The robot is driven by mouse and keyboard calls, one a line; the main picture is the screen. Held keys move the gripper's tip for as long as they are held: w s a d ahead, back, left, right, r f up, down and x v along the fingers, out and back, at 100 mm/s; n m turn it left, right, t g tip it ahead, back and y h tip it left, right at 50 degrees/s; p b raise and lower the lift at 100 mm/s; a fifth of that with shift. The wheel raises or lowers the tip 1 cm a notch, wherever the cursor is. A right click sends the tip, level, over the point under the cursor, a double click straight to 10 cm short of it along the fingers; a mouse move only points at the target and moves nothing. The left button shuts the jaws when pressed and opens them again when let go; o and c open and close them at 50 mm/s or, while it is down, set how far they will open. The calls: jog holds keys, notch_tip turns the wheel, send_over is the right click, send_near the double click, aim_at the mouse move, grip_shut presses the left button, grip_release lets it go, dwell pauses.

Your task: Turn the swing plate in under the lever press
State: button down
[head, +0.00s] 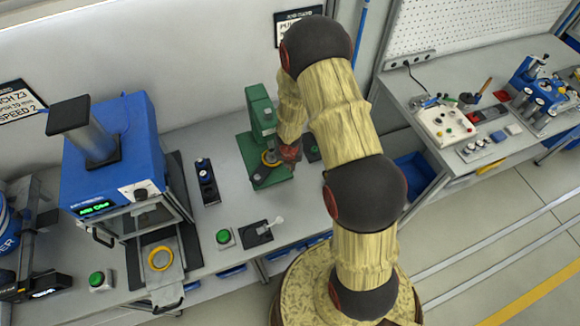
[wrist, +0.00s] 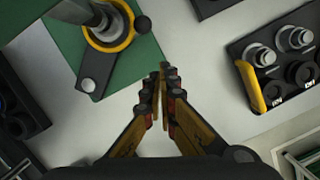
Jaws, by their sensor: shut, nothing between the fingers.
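The green lever press (head: 260,115) stands on the bench in the head view, on a green base (head: 246,150). The swing plate (wrist: 100,62) shows in the wrist view as a dark arm with a bolt at its near end and a yellow-rimmed round seat at the other. A small dark knob (wrist: 143,24) stands at the right of the rim. A metal cylinder shows over or in the seat; I cannot tell whether it touches. My gripper (wrist: 162,82) is shut and empty, right of the arm and apart from it. It also shows beside the press in the head view (head: 289,154).
A black holder with metal cylinders (wrist: 278,62) lies right of my gripper in the wrist view. A blue press (head: 115,150) stands at the left of the bench. A dark block with a blue top (head: 206,180) and a green button (head: 224,237) stand between.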

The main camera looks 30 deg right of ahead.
jog(key=v, duration=0.1)
jog(key=p+v, duration=0.1)
jog(key=v, duration=0.2)
jog(key=shift+s+d+r, duration=0.15)
jog(key=shift+s+d, duration=0.05)
dwell(0.4)
jog(key=s+d+r+m+g+h+b, duration=0.1)
jog(key=s+r+m+g+b, duration=0.1)
jog(key=s+r+m, duration=0.6)
jog(key=s+d+r+m+g+h+b, duration=0.15)
jog(key=s+m, duration=0.25)
jog(key=m, duration=0.8)
jog(key=s+a+r+m+t+y+b, duration=0.2)
jog(key=s+a+r+m+t+b, duration=0.1)
jog(key=a+b, duration=0.4)
jog(key=s+a+r+m+t+y+b, duration=0.2)
jog(key=s+a+r+m+t+b, duration=0.2)
jog(key=b, duration=0.8)
jog(key=s+a+r+m, duration=0.2)
jog(key=s+a+r, duration=0.1)
jog(key=shift+s+r, duration=0.25)
jog(key=shift+r, duration=0.15)
